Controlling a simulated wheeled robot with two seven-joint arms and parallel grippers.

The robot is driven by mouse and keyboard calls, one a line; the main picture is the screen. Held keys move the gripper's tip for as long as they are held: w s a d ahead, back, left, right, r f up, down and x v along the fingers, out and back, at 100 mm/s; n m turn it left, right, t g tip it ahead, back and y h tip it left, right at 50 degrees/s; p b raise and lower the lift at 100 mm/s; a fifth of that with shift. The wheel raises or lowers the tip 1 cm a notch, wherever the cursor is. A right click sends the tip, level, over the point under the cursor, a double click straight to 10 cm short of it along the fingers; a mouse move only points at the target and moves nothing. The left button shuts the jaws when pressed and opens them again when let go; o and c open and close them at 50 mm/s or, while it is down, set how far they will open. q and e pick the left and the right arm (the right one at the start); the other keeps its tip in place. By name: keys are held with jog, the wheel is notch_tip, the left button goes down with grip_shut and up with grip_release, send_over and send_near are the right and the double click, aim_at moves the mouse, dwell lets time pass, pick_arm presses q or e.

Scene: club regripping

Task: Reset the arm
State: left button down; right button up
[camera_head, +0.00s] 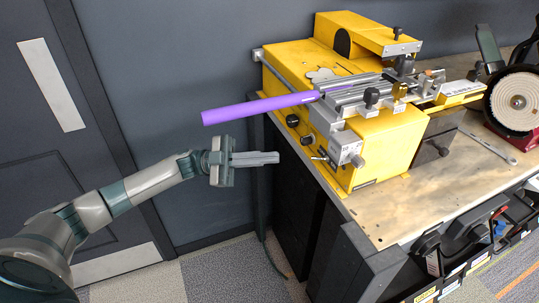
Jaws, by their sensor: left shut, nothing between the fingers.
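My left arm comes in from the lower left, and my left gripper (277,157) is shut and empty. Its fingers point right, in front of the bench's left edge and below a purple club grip (253,108). The grip sticks out to the left from a yellow machine (375,139) on the bench, its right end near the machine's metal clamp parts. A gap shows between my gripper and the grip. My right gripper is not in view.
The wooden workbench (395,215) fills the right side. A grinding wheel (517,102) and a wrench (487,147) are on it. Bins (480,262) hang along its front. A grey door (50,130) stands at the left. Open floor (215,275) lies below my gripper.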

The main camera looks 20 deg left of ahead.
pick_arm(q)
jog(key=w+f+n+t+y, duration=0.2)
jog(key=f+n+t, duration=0.15)
jog(key=f, duration=0.25)
jog(key=w+d+f+n+t+y, duration=0.1)
jog(key=f+n+t+y, duration=0.25)
jog(key=f, duration=0.25)
jog(key=w+f+n+t+y, duration=0.1)
jog(key=w+f+n+t, duration=0.2)
jog(key=f, duration=0.4)
jog(key=s+f+n+t+y, duration=0.1)
jog(key=s+f+n+y, duration=0.2)
jog(key=f, duration=0.4)
jog(key=s+f+n+y, duration=0.2)
jog(key=f+y, duration=0.2)
jog(key=f, duration=0.4)
jog(key=s+d+f+n+g+y, duration=0.2)
jog(key=s+d+f+g, duration=0.1)
jog(key=s+f, duration=1.1)
jog(key=s+d+f+n+g+y, duration=0.3)
jog(key=s+d+f+g, duration=0.1)
jog(key=s+f, duration=1)
jog(key=shift+s+d+f+g, duration=0.2)
jog(key=shift+s+f+g, duration=0.2)
jog(key=shift+s, duration=0.4)
